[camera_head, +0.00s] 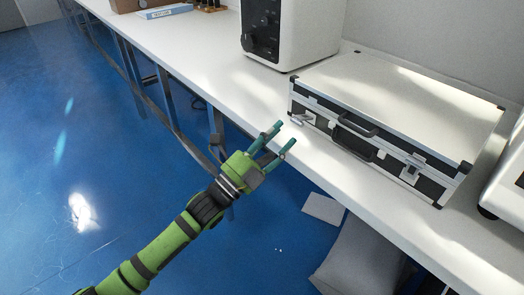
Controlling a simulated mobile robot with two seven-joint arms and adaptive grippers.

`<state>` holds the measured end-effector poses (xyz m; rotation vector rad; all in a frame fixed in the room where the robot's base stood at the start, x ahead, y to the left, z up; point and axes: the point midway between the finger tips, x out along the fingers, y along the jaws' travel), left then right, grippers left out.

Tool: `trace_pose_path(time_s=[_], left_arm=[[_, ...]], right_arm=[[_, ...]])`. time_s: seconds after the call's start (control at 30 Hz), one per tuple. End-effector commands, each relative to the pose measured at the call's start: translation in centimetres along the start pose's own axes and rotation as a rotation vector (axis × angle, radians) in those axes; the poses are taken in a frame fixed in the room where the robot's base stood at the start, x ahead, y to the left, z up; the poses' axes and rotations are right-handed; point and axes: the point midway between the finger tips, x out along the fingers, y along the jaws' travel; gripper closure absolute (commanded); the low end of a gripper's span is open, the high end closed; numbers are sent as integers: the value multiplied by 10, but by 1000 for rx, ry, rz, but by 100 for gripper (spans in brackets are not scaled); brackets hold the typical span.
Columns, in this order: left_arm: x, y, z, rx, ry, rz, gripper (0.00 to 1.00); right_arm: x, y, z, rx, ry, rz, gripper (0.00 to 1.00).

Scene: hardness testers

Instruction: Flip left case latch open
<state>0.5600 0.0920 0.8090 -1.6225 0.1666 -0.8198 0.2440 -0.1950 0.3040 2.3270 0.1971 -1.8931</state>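A silver and black case (398,103) lies closed on the white bench, its front side facing the bench edge. The left case latch (301,119) is near the front left corner and seems to stick out from the front face. The right case latch (411,170) lies against the front near the right end. A black handle (354,138) is between them. My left gripper (284,136), green with teal fingers, is open and empty. Its fingertips are in front of and a little left of the left latch, apart from it. My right gripper is not in view.
The white bench (205,62) runs from upper left to lower right. A white machine with a black panel (291,28) stands behind the case's left end. Another white machine (507,180) is at the right edge. A blue box (165,12) lies far back.

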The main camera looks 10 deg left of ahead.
Motion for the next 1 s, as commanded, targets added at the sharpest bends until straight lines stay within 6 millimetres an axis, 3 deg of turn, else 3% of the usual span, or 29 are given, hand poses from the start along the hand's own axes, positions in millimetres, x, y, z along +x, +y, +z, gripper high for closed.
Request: trace_pose_path(time_s=[0.1,0.3,0.87,1.0], left_arm=[[-26,1,0,-2,-2,4,56],[-52,1,0,-1,-1,2,56],[-58,0,0,-1,-1,1,56],[-64,17,5,-49,-38,48,56]], right_arm=[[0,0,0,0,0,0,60],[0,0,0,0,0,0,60],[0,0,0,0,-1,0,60],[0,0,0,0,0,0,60]])
